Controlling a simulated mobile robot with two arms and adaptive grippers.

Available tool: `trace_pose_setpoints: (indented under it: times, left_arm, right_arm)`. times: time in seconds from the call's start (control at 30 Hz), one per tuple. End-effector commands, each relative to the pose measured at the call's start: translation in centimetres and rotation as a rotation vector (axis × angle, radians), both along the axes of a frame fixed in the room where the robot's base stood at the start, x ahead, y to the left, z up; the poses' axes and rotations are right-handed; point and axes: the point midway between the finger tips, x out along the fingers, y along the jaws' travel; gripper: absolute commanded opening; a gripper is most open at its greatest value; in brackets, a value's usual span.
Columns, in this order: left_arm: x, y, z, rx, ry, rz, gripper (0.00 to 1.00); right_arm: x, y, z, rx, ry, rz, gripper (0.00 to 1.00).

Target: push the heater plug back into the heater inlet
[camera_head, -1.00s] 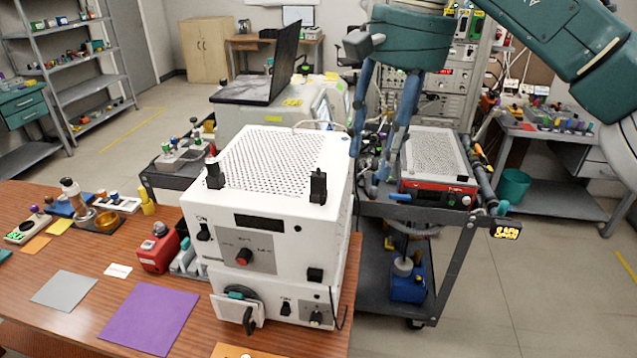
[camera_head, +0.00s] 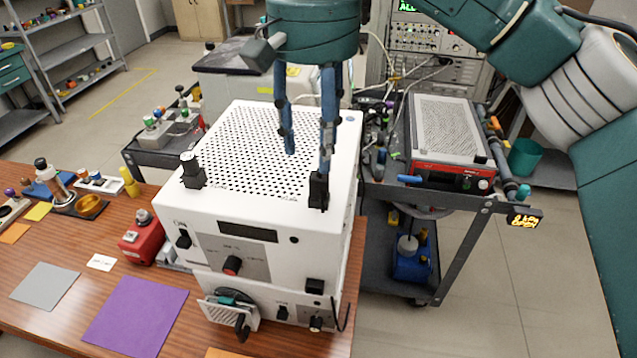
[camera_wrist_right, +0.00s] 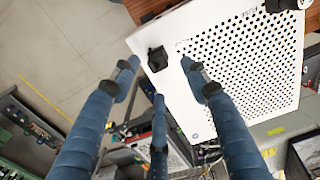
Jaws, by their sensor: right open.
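A black upright plug-like block (camera_head: 318,190) stands at the right front corner of the white instrument's perforated top (camera_head: 245,150); I take it as the heater plug. It also shows in the right wrist view (camera_wrist_right: 157,58). The inlet is not distinct; I cannot tell how far the block is seated. My right gripper (camera_head: 307,163) points down over the top, with blue fingers spread and empty. One finger overlaps the block in the head view; contact is unclear. In the wrist view the fingertips (camera_wrist_right: 160,75) lie around and just below the block. My left gripper is not in view.
A black knobbed fitting (camera_head: 192,172) stands at the top's left corner. A lower white unit (camera_head: 265,308) sits beneath. A dark cart with a red-fronted device (camera_head: 450,172) stands to the right. The wooden table (camera_head: 60,310) holds a purple sheet (camera_head: 135,315) and small items.

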Motion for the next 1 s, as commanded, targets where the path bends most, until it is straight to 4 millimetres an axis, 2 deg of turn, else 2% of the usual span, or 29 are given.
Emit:
trace_pose_setpoints:
  times: [0.07, 0.17, 0.33, 0.53, 0.7, 0.87, 0.9, 1.0]
  left_arm:
    - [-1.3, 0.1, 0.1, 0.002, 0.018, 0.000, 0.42]
    - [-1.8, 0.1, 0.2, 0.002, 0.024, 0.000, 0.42]
    - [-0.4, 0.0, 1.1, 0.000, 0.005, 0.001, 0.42]
    - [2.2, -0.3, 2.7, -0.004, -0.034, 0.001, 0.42]
    - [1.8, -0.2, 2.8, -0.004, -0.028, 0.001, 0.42]
    - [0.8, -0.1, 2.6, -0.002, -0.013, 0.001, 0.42]
    - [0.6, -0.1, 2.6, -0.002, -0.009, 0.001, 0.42]
    - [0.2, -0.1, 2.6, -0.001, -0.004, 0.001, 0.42]
  right_arm:
    - [0.0, -0.1, -1.1, -0.001, 0.001, -0.001, 0.45]
    - [0.0, -0.1, -1.9, 0.000, 0.000, -0.002, 0.45]
    - [-0.1, -0.3, -3.2, -0.002, 0.001, -0.002, 0.45]
    - [-0.2, -0.5, -6.2, -0.001, 0.002, -0.003, 0.45]
    - [-0.2, -0.5, -7.3, 0.001, -0.001, -0.003, 0.45]
    - [-0.2, -0.4, -7.4, 0.001, -0.001, -0.003, 0.45]
    - [-0.2, -0.4, -7.4, 0.001, -0.001, -0.003, 0.41]
    - [-0.2, -0.4, -7.4, 0.001, -0.001, -0.003, 0.21]
